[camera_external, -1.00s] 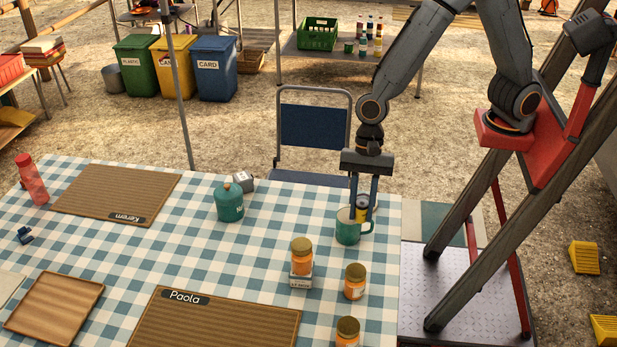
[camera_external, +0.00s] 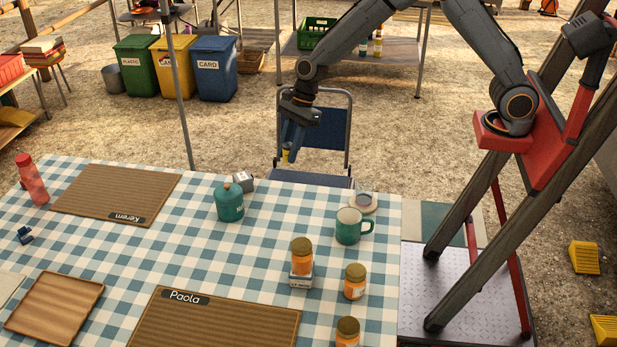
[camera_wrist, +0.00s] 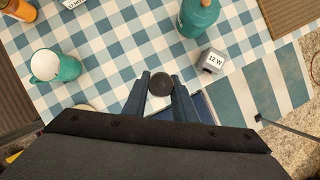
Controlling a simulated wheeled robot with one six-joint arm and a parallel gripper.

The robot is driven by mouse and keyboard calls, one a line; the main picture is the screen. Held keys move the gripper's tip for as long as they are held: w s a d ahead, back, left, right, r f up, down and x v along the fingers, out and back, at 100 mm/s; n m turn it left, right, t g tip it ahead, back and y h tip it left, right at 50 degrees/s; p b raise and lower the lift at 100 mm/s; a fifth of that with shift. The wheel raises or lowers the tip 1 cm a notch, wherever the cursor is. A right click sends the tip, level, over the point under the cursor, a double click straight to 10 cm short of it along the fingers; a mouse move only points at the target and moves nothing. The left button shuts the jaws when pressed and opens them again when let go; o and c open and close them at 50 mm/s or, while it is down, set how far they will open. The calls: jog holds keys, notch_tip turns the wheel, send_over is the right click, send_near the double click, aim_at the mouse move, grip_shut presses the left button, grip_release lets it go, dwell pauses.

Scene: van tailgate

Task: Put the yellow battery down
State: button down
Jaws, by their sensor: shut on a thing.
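My gripper (camera_external: 291,146) is shut on the yellow battery (camera_external: 286,155), with a finger on each side. Its yellow shows only as a small patch in the external view, mostly hidden by the fingers. In the wrist view the battery's round dark top (camera_wrist: 160,83) shows between the fingertips of my gripper. The battery is held in the air by the table's far edge, in front of the blue folding chair (camera_external: 315,128) in the external view. A grey cube marked 12 W (camera_wrist: 211,62) and a teal flask (camera_wrist: 198,18) are close by on the table.
The checked table (camera_external: 225,262) holds a green mug (camera_external: 348,228), a pale round object (camera_external: 364,201) behind it, and orange jars (camera_external: 355,282). Checked cloth between flask and mug is clear.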

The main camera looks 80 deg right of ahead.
notch_tip(320, 180, down, 14)
jog(key=shift+s+a+f+p, duration=0.15)
jog(key=shift+f+p, duration=0.1)
jog(key=shift+p, duration=0.2)
dwell(0.4)
jog(key=c, duration=1.5)
grip_release()
jog(key=shift+f, duration=0.15)
jog(key=shift+c, duration=0.2)
jog(key=shift+o, duration=0.5)
jog(key=shift+r, duration=0.6)
jog(key=b+v, duration=0.1)
jog(key=v, duration=1)
jog(key=s+d+r+n+h, duration=0.1)
jog(key=s+d+n, duration=0.2)
jog(key=s+n, duration=0.5)
jog(key=s+d+r+n+g+h, duration=0.1)
jog(key=s+d+r+n, duration=0.1)
jog(key=s+n, duration=0.6)
jog(key=s+d+r+n+g+h, duration=0.1)
jog(key=s+d+n, duration=0.3)
jog(key=s+n, duration=0.4)
jog(key=s+r, duration=0.1)
jog(key=s, duration=0.4)
jog(key=shift+s+n+h, duration=0.25)
jog(key=shift+n+h, duration=0.15)
